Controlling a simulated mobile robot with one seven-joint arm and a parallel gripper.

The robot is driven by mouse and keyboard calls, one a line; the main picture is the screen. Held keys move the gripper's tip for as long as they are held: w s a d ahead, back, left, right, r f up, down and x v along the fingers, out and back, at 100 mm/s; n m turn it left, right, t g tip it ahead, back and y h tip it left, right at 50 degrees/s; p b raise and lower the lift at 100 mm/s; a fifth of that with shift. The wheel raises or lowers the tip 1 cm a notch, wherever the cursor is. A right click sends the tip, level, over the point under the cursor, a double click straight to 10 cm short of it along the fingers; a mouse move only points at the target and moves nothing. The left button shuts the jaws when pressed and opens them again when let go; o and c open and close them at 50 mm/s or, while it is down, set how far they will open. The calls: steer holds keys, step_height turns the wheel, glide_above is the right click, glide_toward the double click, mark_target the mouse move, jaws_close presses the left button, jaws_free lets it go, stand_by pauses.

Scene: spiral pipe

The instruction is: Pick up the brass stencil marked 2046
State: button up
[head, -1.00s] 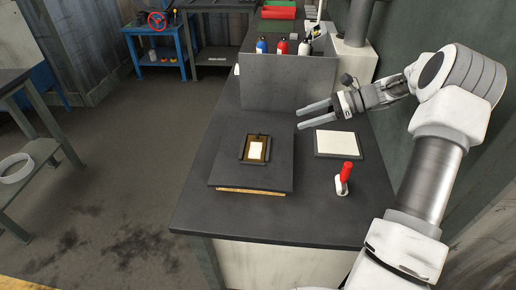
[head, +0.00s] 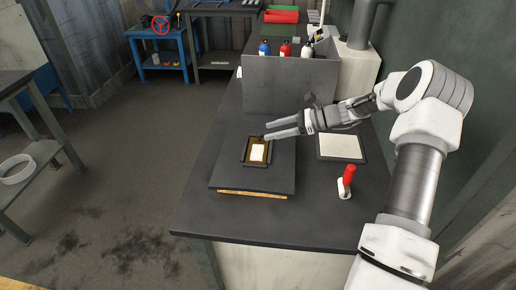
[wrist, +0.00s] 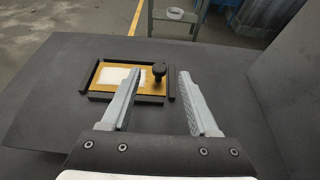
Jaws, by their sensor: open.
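The brass stencil (wrist: 152,87) lies flat in a small black frame (wrist: 91,76) on a dark board (head: 225,172) on the bench. A white patch (head: 257,152) covers part of it and a black knob (wrist: 159,70) stands at one end. I cannot read any number on it. My gripper (head: 268,129) is open and empty, with its fingertips just above the knob end of the frame in the head view. In the wrist view the gripper (wrist: 163,75) shows the knob between its fingers, beyond the tips.
A grey upright panel (head: 290,85) stands behind the board, with several bottles beyond it. The bench front (head: 270,222) is clear.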

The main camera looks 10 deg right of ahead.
mark_target(259, 134)
steer(key=x, duration=0.5)
steer(key=shift+f, duration=0.15)
jaws_close()
